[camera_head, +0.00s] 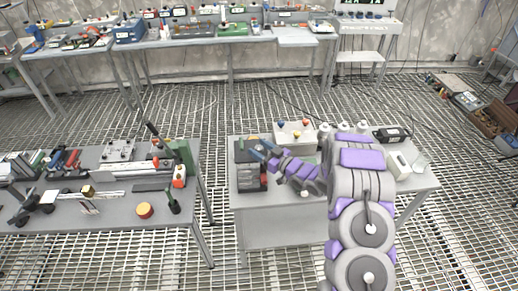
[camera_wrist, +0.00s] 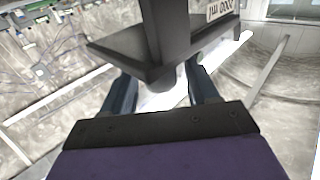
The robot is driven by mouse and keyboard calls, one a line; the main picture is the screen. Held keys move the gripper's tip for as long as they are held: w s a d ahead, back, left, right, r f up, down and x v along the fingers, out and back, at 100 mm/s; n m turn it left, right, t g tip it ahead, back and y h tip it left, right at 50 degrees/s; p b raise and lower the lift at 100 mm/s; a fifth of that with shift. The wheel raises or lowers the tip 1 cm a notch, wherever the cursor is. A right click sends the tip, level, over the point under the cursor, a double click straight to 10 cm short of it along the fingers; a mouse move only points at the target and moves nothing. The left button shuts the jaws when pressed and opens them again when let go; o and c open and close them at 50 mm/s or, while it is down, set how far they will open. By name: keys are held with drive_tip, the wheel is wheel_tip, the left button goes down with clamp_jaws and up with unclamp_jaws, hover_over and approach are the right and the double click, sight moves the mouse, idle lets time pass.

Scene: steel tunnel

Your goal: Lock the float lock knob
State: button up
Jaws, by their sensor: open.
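My gripper (camera_head: 258,150) is at the left part of the right-hand table, beside a dark device (camera_head: 251,177) with a reddish part. In the wrist view my gripper (camera_wrist: 163,84) is open, with one blue-grey finger on each side. A dark metal device (camera_wrist: 152,38) with an upright post and flat ledge fills the upper middle, just beyond the fingers. A short grey rounded stub (camera_wrist: 166,83), perhaps the float lock knob, sits under the ledge between the fingers. I cannot tell whether either finger touches it. The ledge hides part of the fingertips.
The right-hand table (camera_head: 283,232) also holds bottles (camera_head: 344,127), a box with coloured knobs (camera_head: 295,134) and a black case (camera_head: 392,135). A cluttered table (camera_head: 110,219) stands left, with a grating-floor gap between. Workbenches (camera_head: 210,44) line the back wall.

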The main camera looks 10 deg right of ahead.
drive_tip(key=shift+w+a, duration=0.25)
drive_tip(key=shift+c, duration=0.2)
drive_tip(key=c, duration=0.9)
